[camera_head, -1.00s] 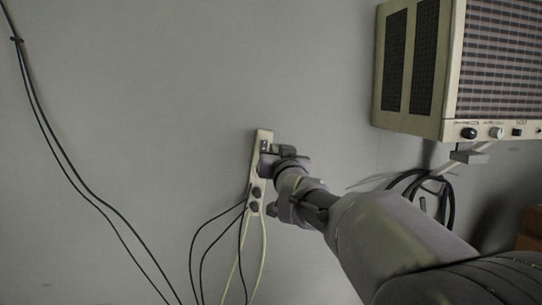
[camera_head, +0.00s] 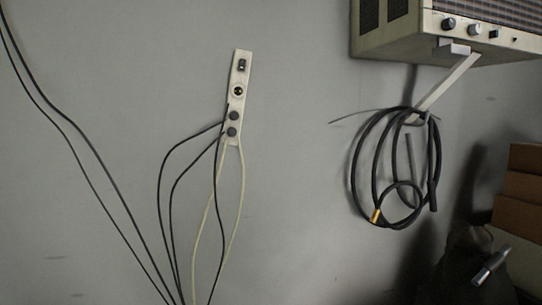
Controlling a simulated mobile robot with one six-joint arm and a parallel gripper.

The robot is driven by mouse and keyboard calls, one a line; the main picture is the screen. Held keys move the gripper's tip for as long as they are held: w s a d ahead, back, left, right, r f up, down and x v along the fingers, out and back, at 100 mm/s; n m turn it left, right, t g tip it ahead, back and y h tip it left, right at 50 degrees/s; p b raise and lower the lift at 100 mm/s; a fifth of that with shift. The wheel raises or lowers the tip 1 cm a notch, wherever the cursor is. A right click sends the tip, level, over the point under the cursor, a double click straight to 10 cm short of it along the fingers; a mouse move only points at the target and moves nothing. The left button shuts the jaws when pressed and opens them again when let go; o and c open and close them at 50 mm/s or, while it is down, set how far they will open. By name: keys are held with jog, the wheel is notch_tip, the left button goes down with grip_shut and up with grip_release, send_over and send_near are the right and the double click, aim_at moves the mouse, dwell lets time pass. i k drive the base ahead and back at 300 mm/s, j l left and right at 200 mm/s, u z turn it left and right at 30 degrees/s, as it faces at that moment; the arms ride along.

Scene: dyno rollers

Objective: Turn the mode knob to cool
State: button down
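The cream wall-mounted unit (camera_head: 395,37) is at the top right, cut off by the picture edge. Its lower front panel carries a black knob (camera_head: 448,24), a silver knob (camera_head: 474,30) to its right, and small dark controls (camera_head: 495,34) further right. The labels are too small to read, so I cannot tell which knob is the mode knob or where it points. My gripper is outside the picture.
A power strip (camera_head: 235,103) with plugs and hanging cables is on the wall. A coiled black hose (camera_head: 356,185) hangs below the unit's white bracket (camera_head: 447,88). Brown boxes (camera_head: 525,190) and a grey cylindrical thing (camera_head: 491,265) are at the lower right.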

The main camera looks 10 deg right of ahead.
aim_at(449, 24)
jog(key=z, duration=1.4)
jog(key=l+z, duration=0.25)
jog(key=l, duration=0.4)
jog(key=i, duration=0.05)
